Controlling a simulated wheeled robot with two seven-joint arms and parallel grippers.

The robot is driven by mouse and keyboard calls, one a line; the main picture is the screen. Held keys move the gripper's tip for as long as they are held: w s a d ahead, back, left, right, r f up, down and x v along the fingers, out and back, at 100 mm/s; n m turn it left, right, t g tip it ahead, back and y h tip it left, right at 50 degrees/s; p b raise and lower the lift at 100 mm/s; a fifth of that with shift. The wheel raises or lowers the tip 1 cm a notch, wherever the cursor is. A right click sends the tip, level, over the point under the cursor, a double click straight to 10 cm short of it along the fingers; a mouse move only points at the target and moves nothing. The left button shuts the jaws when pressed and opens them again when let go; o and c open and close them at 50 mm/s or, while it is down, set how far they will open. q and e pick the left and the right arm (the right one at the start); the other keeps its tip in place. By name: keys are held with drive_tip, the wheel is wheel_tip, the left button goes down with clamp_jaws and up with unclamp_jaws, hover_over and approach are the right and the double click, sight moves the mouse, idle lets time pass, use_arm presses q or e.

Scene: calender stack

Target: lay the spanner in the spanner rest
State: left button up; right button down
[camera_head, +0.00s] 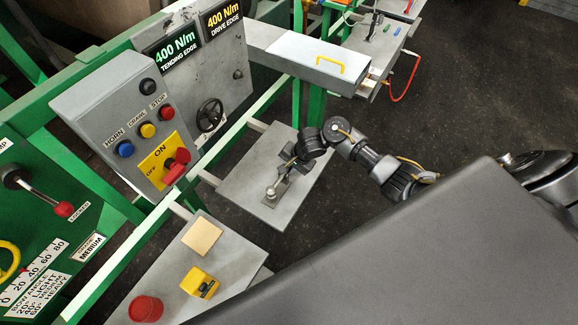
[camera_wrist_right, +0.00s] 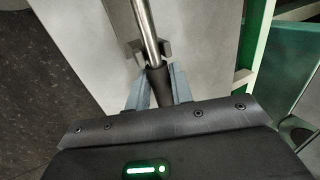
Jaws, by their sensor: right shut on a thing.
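The spanner has a steel shaft (camera_wrist_right: 145,22) and a dark grip (camera_wrist_right: 159,86) in the right wrist view. My right gripper (camera_wrist_right: 158,92) is shut on the dark grip, one finger on each side. Just beyond the fingertips, a grey forked bracket, seemingly the spanner rest (camera_wrist_right: 133,53), has a prong on either side of the shaft. I cannot tell whether the shaft touches it. In the head view my right gripper (camera_head: 289,166) is low over a grey shelf (camera_head: 240,172), beside a small metal fitting (camera_head: 270,195). The spanner is mostly hidden there. My left gripper is not in view.
A grey control box (camera_head: 110,110) with buttons and a red switch stands left of the shelf. A nearer shelf (camera_head: 165,265) carries a yellow block (camera_head: 199,283) and a red cup-like piece (camera_head: 146,309). Green frame rails run along the left. Dark floor is open beyond the shelf.

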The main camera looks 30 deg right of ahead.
drive_tip(key=c, duration=0.5)
unclamp_jaws()
idle(0.5)
drive_tip(key=shift+p+v, duration=0.85)
drive_tip(key=shift+v, duration=3.15)
